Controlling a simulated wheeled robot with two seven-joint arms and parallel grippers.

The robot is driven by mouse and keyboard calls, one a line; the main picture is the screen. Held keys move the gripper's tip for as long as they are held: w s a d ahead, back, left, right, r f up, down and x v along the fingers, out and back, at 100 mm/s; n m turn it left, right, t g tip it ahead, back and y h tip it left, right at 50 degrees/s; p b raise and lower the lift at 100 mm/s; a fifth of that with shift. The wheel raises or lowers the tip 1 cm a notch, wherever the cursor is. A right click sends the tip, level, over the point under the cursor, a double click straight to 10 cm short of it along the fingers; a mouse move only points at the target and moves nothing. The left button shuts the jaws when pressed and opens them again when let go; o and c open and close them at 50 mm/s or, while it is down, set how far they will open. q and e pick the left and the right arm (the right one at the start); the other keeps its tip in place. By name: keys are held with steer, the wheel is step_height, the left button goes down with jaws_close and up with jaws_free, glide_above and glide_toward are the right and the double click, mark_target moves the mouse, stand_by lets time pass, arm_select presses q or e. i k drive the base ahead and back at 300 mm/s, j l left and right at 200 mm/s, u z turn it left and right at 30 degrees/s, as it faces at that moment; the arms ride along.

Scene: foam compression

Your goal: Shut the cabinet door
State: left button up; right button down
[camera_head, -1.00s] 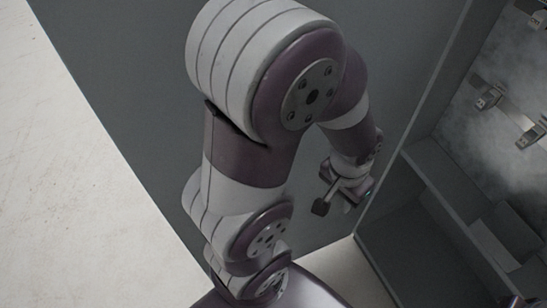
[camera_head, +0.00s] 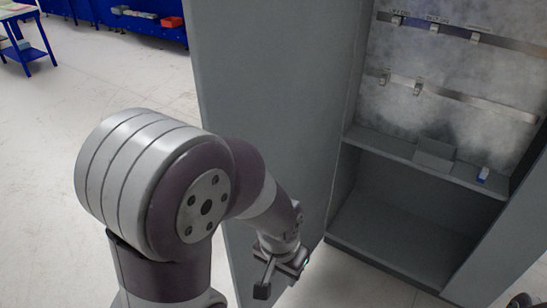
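The cabinet door (camera_head: 270,90) is a tall grey panel standing open on the left side of the cabinet (camera_head: 385,215). Its free edge runs down the left of the panel. The cabinet interior is exposed, with a shelf and metal rails inside. My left arm crosses in front of the lower door. My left gripper (camera_head: 277,280) is low in front of the door panel, with its fingers apart and nothing between them. Whether it touches the door cannot be told. My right gripper is not clearly in view; only a dark piece shows at the bottom right corner.
A grey panel (camera_head: 510,240) stands at the right of the cabinet opening. A small blue-and-white item (camera_head: 483,174) lies on the shelf. Blue furniture (camera_head: 150,22) and a blue cart (camera_head: 27,50) are far back left. The pale floor (camera_head: 110,85) left of the door is clear.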

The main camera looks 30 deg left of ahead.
mark_target(272, 76)
steer(key=j+z, duration=0.15)
steer(key=j, duration=0.35)
steer(key=k+j+z, duration=0.1)
steer(key=j, duration=0.4)
steer(key=k+j+z, duration=0.15)
steer(key=j, duration=0.35)
steer(key=k+j+z, duration=0.1)
steer(key=j, duration=0.4)
steer(key=i+j, duration=0.1)
steer(key=j, duration=0.2)
steer(key=i+j+z, duration=0.1)
steer(key=j, duration=0.2)
steer(key=i+j, duration=0.1)
steer(key=j, duration=0.2)
steer(key=k+j+z, duration=0.1)
steer(key=j, duration=0.35)
steer(key=j+z, duration=0.1)
steer(key=j, duration=0.35)
steer(key=k+j, duration=0.2)
steer(key=j, duration=0.25)
steer(key=i+z, duration=0.05)
